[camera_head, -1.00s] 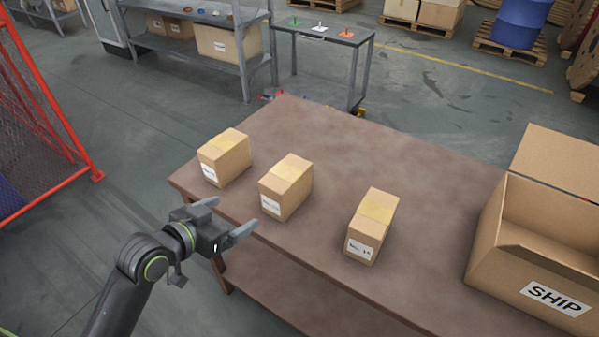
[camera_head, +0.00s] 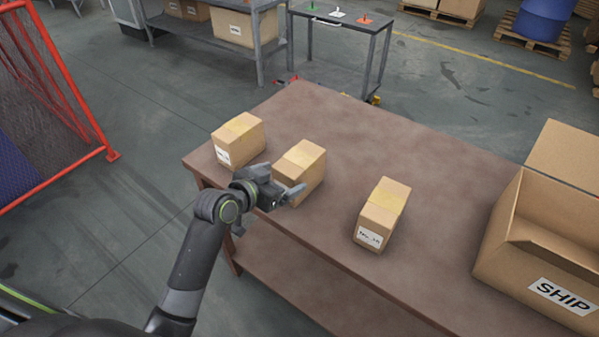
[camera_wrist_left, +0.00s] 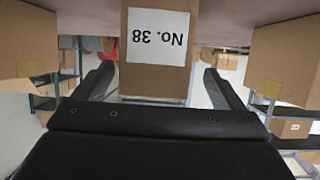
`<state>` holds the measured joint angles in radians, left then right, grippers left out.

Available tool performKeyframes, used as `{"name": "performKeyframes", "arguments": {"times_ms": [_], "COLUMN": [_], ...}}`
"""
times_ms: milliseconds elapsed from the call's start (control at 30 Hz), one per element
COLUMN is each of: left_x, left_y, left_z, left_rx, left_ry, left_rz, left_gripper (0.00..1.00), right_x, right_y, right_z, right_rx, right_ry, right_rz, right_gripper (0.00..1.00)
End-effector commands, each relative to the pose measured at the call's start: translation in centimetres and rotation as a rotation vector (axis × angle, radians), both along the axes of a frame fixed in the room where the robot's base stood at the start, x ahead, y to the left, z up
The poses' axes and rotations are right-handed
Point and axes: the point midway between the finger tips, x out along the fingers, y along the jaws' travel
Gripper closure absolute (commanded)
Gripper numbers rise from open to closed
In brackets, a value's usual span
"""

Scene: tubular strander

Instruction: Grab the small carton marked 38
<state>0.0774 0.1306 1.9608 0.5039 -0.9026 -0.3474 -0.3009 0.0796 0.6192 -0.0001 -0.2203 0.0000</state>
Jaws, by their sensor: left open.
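The small carton marked 38 (camera_head: 308,163) is the middle one of three on the brown table (camera_head: 345,135). In the left wrist view its white label (camera_wrist_left: 158,37) reads "No. 38" upside down. My left gripper (camera_head: 286,188) is open in front of this carton's label side, at the table's near edge, and partly covers it in the head view. In the left wrist view the open fingers (camera_wrist_left: 160,74) stand on either side of the carton, apart from it. My right gripper is not in view.
A similar carton (camera_head: 238,142) stands to the left and another labelled carton (camera_head: 381,213) to the right. An open box marked SHIP (camera_head: 520,265) is at the table's right end. A red mesh fence (camera_head: 60,100) stands at left. The far table middle is clear.

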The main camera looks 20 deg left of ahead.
Motion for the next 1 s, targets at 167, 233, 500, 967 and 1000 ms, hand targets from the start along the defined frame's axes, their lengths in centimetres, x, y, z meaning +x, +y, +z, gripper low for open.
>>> {"name": "performKeyframes", "arguments": {"times_ms": [167,233,500,967,1000], "left_x": [1.5,2.2,4.2,4.2,4.2], "left_y": [-1.0,-1.5,-2.2,-2.3,-2.3], "left_z": [-0.3,-0.7,-1.7,-1.8,-1.8], "left_rx": [-0.005,-0.004,0.000,-0.001,-0.001], "left_ry": [0.002,0.002,0.001,0.000,0.000], "left_rz": [-0.001,0.000,0.000,0.001,0.001], "left_gripper": [0.09,0.09,0.09,0.37,0.42], "right_x": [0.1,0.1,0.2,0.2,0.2], "right_y": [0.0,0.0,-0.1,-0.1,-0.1], "right_z": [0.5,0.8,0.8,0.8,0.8], "right_rx": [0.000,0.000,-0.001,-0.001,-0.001], "right_ry": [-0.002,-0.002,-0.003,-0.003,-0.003], "right_rz": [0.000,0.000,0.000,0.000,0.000], "right_gripper": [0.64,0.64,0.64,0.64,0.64]}}
